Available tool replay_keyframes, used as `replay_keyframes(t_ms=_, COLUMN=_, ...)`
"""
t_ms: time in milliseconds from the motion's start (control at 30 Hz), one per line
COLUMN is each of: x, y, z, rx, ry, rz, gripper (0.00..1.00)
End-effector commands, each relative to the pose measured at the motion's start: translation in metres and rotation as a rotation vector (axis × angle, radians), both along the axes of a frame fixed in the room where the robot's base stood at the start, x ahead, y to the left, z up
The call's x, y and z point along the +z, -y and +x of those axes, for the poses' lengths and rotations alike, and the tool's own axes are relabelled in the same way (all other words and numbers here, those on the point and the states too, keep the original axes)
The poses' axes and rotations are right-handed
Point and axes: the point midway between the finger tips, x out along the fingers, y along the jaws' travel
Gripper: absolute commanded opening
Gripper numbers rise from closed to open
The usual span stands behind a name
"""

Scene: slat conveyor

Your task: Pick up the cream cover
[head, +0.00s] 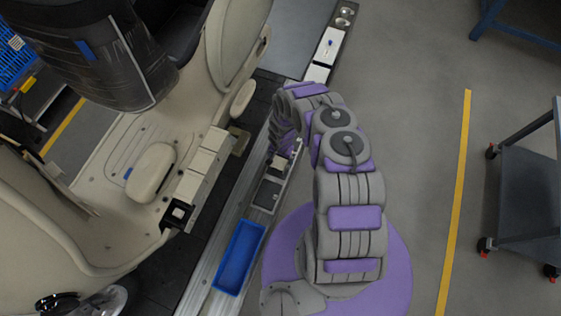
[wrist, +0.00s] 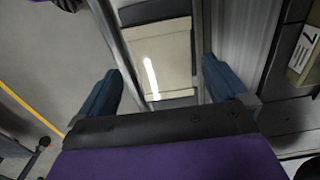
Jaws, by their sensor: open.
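The cream cover (wrist: 163,60) is a flat, pale rectangular panel with a bright glare streak, lying in a grey frame in the wrist view. In the head view a small cream patch (head: 278,163), which looks like the same cover, shows at the far end of a grey tray (head: 268,192). My gripper (wrist: 161,70) is open, with one blue finger on each side of the cover's near part in the picture. Nothing is held. I cannot tell whether the fingers touch the cover or hover above it. In the head view my arm largely hides the gripper.
A blue bin (head: 240,258) sits on the conveyor rail nearer to me. A large cream vehicle body (head: 110,215) stands close on the left. A grey cart (head: 525,190) stands at the right beyond a yellow floor line (head: 456,190), with open floor between.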

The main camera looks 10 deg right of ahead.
Motion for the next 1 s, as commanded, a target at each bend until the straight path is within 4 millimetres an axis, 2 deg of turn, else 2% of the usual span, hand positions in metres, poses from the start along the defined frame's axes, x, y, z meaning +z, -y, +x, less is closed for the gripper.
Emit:
replay_keyframes(t_ms=167, x=-0.009, y=0.000, z=0.001, rx=-0.001, ry=0.000, rz=0.000, gripper=1.00)
replay_keyframes(t_ms=500, x=-0.050, y=-0.003, z=0.003, rx=-0.001, ry=-0.001, rz=0.001, gripper=1.00)
replay_keyframes(t_ms=767, x=-0.052, y=-0.002, z=0.004, rx=0.000, ry=0.000, rz=0.000, gripper=1.00)
replay_keyframes(t_ms=1000, x=-0.052, y=-0.002, z=0.004, rx=0.000, ry=0.000, rz=0.000, gripper=0.79)
